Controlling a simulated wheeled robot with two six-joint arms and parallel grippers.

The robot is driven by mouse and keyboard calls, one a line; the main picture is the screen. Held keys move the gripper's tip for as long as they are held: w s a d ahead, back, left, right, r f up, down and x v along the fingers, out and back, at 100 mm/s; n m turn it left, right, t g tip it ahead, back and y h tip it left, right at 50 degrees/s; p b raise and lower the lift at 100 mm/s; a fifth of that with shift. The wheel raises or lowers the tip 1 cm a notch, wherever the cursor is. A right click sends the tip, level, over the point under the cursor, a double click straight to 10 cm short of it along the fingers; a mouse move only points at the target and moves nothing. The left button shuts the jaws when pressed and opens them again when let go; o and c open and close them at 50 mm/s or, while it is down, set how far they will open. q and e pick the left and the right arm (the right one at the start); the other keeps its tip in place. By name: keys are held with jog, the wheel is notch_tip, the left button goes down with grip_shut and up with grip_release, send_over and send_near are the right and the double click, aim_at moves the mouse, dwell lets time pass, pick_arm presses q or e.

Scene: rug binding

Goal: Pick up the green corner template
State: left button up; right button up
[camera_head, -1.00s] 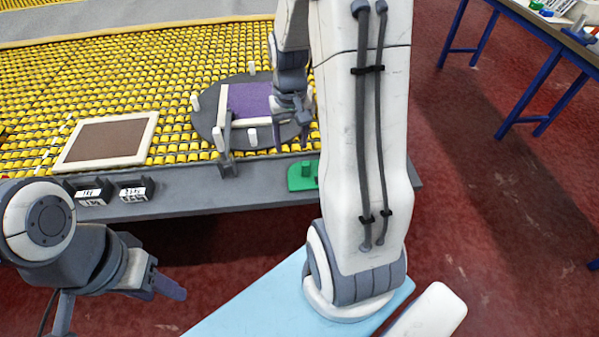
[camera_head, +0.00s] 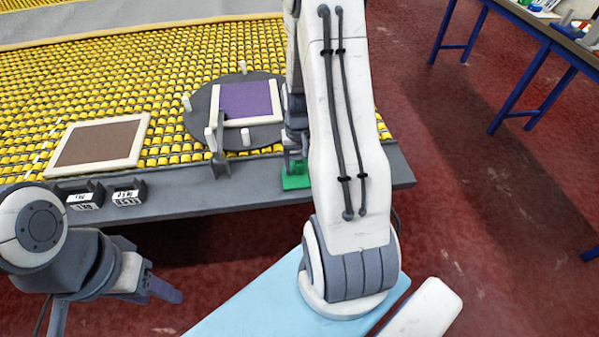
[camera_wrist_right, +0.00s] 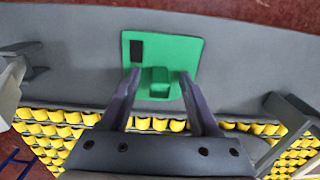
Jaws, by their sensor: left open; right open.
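The green corner template (camera_wrist_right: 186,52) lies flat on the grey ledge in the right wrist view. It has a raised green block (camera_wrist_right: 158,82) and a dark rectangle on one corner. My right gripper (camera_wrist_right: 157,76) is open, with its two fingers on either side of the raised block and nothing visibly gripped. In the head view the template (camera_head: 295,182) is partly hidden by my right gripper (camera_head: 294,160) and arm. My left gripper (camera_head: 165,290) is open and empty, in front of the ledge at lower left.
The grey ledge (camera_head: 190,203) runs along the front of the yellow roller bed (camera_head: 60,95). A round dark turntable (camera_head: 197,118) holds a purple panel (camera_head: 247,99) in a pale frame. A brown framed panel (camera_head: 98,143) and two labelled black holders (camera_head: 126,194) sit left.

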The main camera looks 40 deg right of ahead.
jog(key=shift+f, duration=0.15)
grip_shut()
